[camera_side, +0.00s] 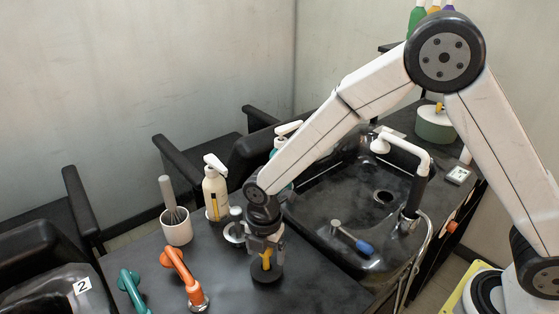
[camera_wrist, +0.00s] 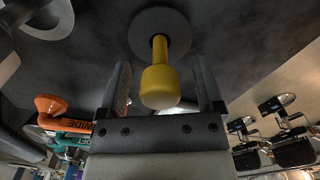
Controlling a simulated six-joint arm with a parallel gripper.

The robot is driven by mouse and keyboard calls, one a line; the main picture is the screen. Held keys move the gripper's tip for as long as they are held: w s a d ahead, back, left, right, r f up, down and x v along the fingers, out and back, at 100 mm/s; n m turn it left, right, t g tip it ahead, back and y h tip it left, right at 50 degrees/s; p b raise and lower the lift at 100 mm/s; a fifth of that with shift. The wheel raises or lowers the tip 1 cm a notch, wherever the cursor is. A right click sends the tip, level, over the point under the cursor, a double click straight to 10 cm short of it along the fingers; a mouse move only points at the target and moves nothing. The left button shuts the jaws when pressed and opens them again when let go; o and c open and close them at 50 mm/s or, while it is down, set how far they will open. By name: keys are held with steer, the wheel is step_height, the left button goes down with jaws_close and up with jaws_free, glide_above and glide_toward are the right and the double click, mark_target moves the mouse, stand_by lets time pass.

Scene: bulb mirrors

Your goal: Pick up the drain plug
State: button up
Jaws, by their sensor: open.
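The drain plug, a dark round disc with a yellow knobbed handle (camera_side: 266,262), sits on the dark counter left of the sink. In the wrist view its yellow knob (camera_wrist: 160,87) stands up from the grey disc (camera_wrist: 143,35). My gripper (camera_side: 266,256) is directly above the disc, pointing down, with its fingers on both sides of the yellow handle. In the wrist view my gripper (camera_wrist: 161,80) is open, with gaps between the knob and both fingers. Part of the handle is hidden by the gripper in the side view.
Close by on the counter are a white cup with a whisk (camera_side: 176,228), a pump bottle (camera_side: 215,190), an orange tool (camera_side: 185,275) and a teal tool (camera_side: 133,290). The black sink (camera_side: 325,205) holds a blue-handled tool (camera_side: 363,247); a white faucet (camera_side: 405,147) rises behind.

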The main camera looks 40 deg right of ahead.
stand_by(0.3)
jaws_close()
steer(key=shift+r, duration=0.2)
steer(key=shift+r, duration=0.85)
steer(key=s+d+r, duration=0.2)
steer(key=s+r, duration=0.3)
steer(key=s, duration=0.1)
steer(key=s+d+r, duration=0.2)
steer(key=s+r, duration=0.4)
steer(key=s, duration=0.1)
steer(key=shift+d, duration=0.35)
steer(key=shift+s, duration=0.1)
